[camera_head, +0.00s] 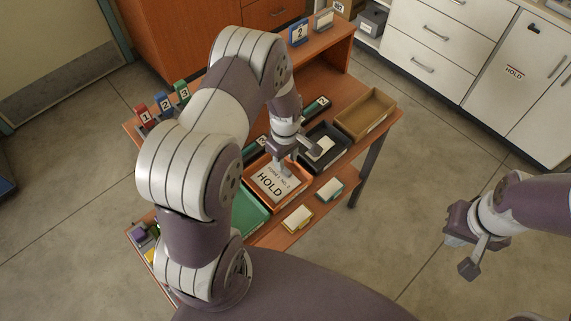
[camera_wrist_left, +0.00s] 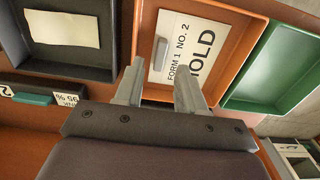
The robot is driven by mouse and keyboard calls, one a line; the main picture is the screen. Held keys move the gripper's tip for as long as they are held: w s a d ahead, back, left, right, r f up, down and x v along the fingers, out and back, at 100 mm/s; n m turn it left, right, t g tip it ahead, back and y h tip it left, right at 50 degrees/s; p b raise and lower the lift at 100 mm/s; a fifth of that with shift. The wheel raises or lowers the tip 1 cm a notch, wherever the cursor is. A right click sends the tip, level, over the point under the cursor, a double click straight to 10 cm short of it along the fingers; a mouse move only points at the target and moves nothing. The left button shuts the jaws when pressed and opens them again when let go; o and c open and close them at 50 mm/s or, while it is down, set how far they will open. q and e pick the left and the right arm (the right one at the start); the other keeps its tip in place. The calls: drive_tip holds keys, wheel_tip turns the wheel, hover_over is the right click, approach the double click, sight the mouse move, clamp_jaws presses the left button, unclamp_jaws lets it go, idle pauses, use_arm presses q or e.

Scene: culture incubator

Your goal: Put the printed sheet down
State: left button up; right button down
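The printed sheet (camera_head: 271,183), white and marked HOLD, lies in an orange tray (camera_head: 251,188) on the table. In the left wrist view the sheet (camera_wrist_left: 196,58) reads FORM 1 NO. 2 and has a small grey tab (camera_wrist_left: 160,53) near one edge. My left gripper (camera_head: 285,172) is over the sheet's far edge. In the left wrist view its two fingers (camera_wrist_left: 160,88) are spread, with a clear gap between them and nothing gripped. My right gripper (camera_head: 462,243) hangs over the floor at the right, away from the table; its finger opening is unclear.
A dark tray (camera_head: 343,142) with a pale card and a brown tray (camera_head: 387,105) stand right of the orange tray. A green tray (camera_head: 250,217) is on its left. Two small card stacks lie near the front edge. Numbered red, blue and green holders stand at the left.

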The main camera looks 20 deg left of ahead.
use_arm(q)
wheel_tip(320, 180, up, 7)
drive_tip(key=s+d+r+m+t, duration=0.1)
drive_tip(key=s+d+r+m, duration=0.3)
drive_tip(key=s+r+m, duration=0.5)
drive_tip(key=s+m, duration=0.3)
drive_tip(key=m, duration=0.1)
drive_tip(key=shift+s+r+m+b, duration=0.25)
drive_tip(key=shift+r+m+b, duration=0.05)
drive_tip(key=shift+m, duration=0.1)
drive_tip(key=shift+d, duration=0.1)
